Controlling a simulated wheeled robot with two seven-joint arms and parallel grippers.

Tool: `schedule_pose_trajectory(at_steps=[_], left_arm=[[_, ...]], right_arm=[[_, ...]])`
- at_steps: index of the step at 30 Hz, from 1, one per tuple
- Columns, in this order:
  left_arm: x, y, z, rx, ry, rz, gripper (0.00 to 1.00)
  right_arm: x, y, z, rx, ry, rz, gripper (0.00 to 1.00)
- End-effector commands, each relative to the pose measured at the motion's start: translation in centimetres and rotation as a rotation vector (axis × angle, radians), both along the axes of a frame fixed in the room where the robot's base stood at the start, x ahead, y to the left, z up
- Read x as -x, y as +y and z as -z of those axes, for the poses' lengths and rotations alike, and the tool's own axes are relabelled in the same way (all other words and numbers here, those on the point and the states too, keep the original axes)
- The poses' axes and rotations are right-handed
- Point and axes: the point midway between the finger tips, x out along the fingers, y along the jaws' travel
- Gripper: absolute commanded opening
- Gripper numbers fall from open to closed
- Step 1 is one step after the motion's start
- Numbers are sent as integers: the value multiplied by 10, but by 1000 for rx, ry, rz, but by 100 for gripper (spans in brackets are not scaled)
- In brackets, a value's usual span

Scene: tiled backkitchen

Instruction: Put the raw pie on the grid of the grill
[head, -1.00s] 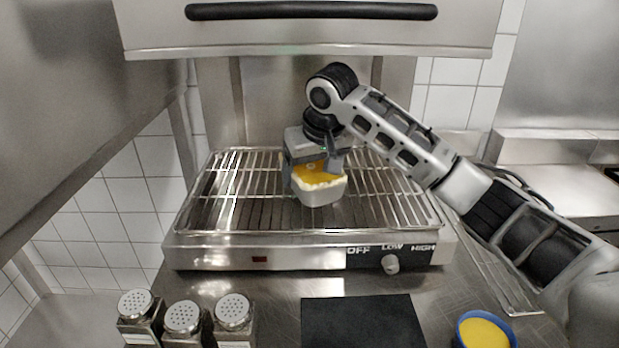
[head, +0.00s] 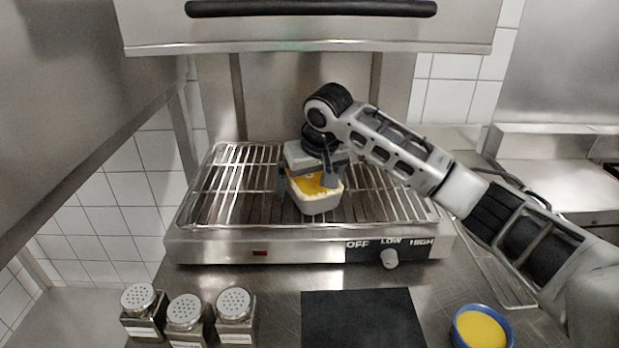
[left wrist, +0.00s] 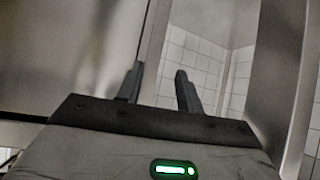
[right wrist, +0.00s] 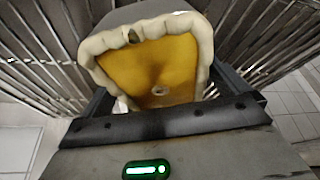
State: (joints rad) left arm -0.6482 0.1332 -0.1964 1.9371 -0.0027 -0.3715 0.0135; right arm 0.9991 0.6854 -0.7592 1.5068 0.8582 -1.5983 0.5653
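The raw pie (head: 317,202), a pale crust with yellow filling, is over the middle of the grill's wire grid (head: 235,188) in the head view. I cannot tell whether its base touches the bars. My right gripper (head: 305,181) is above it with one finger on each side, shut on the pie. In the right wrist view the pie (right wrist: 155,70) fills the space between the fingers and looks tilted. It partly hides the left fingertip. My left gripper (left wrist: 162,85) shows only in its wrist view, empty, its fingers apart, away from the grill.
The grill's raised hood has a black handle (head: 310,9). A knob (head: 389,259) is on its front. Several shakers (head: 186,312) stand front left. A black board (head: 362,318) and a blue bowl with yellow contents (head: 481,328) are in front. Bare grid surrounds the pie.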

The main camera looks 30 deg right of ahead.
Motion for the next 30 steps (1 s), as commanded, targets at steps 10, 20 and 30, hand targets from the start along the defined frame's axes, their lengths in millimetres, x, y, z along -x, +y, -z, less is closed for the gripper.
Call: schedule_pose_trajectory(at_steps=[10, 20, 30], left_arm=[[1, -1, 2, 2, 3, 2, 36], [0, -3, 9, 7, 0, 4, 36], [-3, -7, 9, 15, -14, 8, 36]], right_arm=[[3, 1, -13, -1, -4, 0, 100], [50, 2, -47, 3, -1, -3, 100], [120, 7, -48, 2, -1, -1, 100]])
